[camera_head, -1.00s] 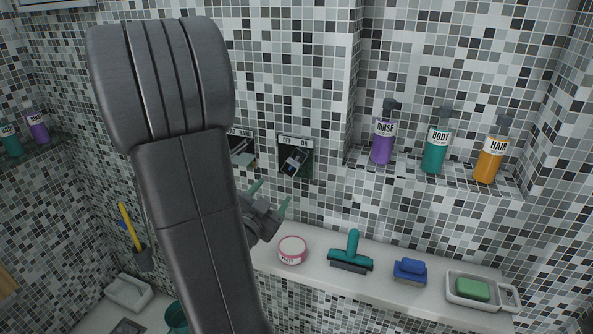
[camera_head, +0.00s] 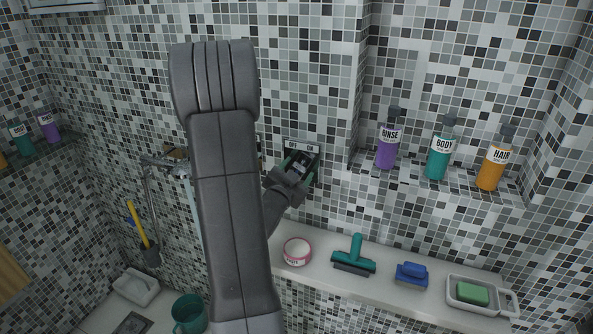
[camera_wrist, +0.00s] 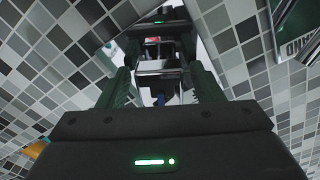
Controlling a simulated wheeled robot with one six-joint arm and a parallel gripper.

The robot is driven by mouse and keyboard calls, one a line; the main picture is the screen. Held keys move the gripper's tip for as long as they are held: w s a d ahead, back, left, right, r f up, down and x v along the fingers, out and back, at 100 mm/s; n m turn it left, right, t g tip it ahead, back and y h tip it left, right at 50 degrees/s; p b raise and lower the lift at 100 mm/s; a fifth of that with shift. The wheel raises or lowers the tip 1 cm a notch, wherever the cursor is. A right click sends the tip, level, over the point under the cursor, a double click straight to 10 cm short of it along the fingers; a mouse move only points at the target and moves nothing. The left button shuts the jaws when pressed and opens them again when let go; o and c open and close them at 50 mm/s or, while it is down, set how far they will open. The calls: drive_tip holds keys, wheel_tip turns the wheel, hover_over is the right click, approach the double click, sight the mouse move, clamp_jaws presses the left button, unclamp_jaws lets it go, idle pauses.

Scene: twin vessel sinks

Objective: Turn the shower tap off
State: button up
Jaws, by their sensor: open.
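The OFF/ON tap panel (camera_head: 301,147) is a dark plate with a pale label strip on the tiled wall, right of my arm in the head view. My gripper (camera_head: 300,166) is at this panel, its green fingers in front of it and covering much of it. In the wrist view, my open gripper (camera_wrist: 164,88) has one finger on each side of a shiny metal lever (camera_wrist: 158,72). I cannot tell whether the fingers touch it. The lever's exact setting is hard to read.
A second panel (camera_wrist: 298,35) with upside-down letters is close beside the gripper. Below is a ledge with a pink-rimmed tub (camera_head: 297,252), a teal squeegee (camera_head: 354,254), a blue brush (camera_head: 412,273) and a soap dish (camera_head: 508,303). Bottles (camera_head: 388,146) stand on a shelf at right.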

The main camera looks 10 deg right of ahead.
drive_tip(key=c, duration=1)
drive_tip(key=shift+f+n+b, duration=0.15)
drive_tip(key=shift+n+b, duration=0.6)
drive_tip(key=shift+n, duration=0.05)
drive_tip(key=shift+n+b, duration=0.55)
drive_tip(key=shift+n, duration=1.45)
drive_tip(key=o, duration=1)
drive_tip(key=shift+s+a, duration=0.1)
drive_tip(key=shift+s, duration=0.05)
drive_tip(key=b+v, duration=0.2)
drive_tip(key=v, duration=1.1)
drive_tip(key=shift+s+a, duration=0.2)
drive_tip(key=shift+s, duration=0.05)
